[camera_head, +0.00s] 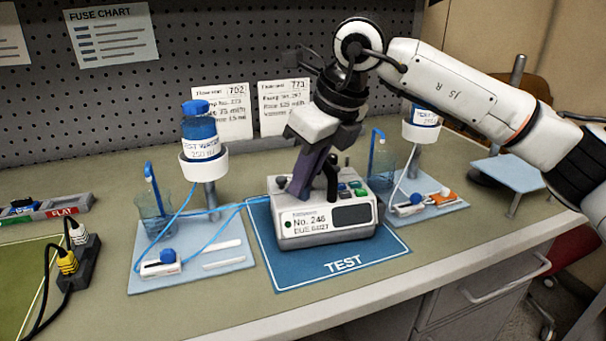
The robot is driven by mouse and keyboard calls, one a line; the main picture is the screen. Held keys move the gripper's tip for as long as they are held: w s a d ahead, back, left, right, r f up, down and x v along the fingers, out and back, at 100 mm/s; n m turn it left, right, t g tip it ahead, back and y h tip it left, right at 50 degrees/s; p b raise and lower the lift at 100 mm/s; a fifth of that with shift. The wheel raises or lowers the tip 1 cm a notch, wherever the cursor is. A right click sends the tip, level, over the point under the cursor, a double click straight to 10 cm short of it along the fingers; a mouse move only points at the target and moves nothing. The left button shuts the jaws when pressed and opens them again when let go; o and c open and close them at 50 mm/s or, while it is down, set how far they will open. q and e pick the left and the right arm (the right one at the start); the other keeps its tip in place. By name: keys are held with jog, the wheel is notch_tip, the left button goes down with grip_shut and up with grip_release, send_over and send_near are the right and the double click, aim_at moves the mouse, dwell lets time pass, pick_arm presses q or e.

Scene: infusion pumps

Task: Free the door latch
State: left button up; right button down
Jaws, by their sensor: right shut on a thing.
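The infusion pump (325,226) is a white box labelled "No. 246" on the blue TEST mat (283,268). It has a dark display and green buttons on its front and top. My right gripper (318,148) comes in from the upper right and points down over the pump's top. It is shut on a dark purple bar (309,172) that slants down to the top of the pump. Whether the bar touches or belongs to the pump, I cannot tell. A dark upright piece shows beside it. The door latch cannot be made out behind the gripper. My left gripper is not in view.
A bottle stand (203,165) with blue tubing is left of the pump. A similar stand (421,130) is behind right. A power strip (79,265) with plugs and a FLAT tray (50,208) are at far left. The front counter strip is clear.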

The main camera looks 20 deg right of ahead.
jog(key=n, duration=0.1)
jog(key=n+y+p, duration=0.1)
jog(key=shift+r+n+g+p, duration=0.2)
jog(key=shift+n+g+p, duration=0.1)
jog(key=shift+n, duration=0.1)
jog(key=n+p, duration=0.2)
jog(key=shift+w+n+g+y, duration=0.1)
jog(key=shift+n+g+y, duration=0.2)
jog(key=shift+g, duration=0.1)
jog(key=n+g+p, duration=0.1)
jog(key=n+p, duration=0.1)
jog(key=shift+n, duration=0.3)
jog(key=shift+w+d+f+n+g+y+p, duration=0.1)
jog(key=shift+n+g+y+p, duration=0.2)
jog(key=shift+n+g+p, duration=0.7)
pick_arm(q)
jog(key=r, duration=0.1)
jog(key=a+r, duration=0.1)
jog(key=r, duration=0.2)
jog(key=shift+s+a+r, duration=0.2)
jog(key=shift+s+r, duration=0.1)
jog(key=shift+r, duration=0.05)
pick_arm(e)
jog(key=shift+n+t, duration=0.4)
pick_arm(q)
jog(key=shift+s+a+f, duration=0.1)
pick_arm(e)
jog(key=c, duration=1.8)
grip_release()
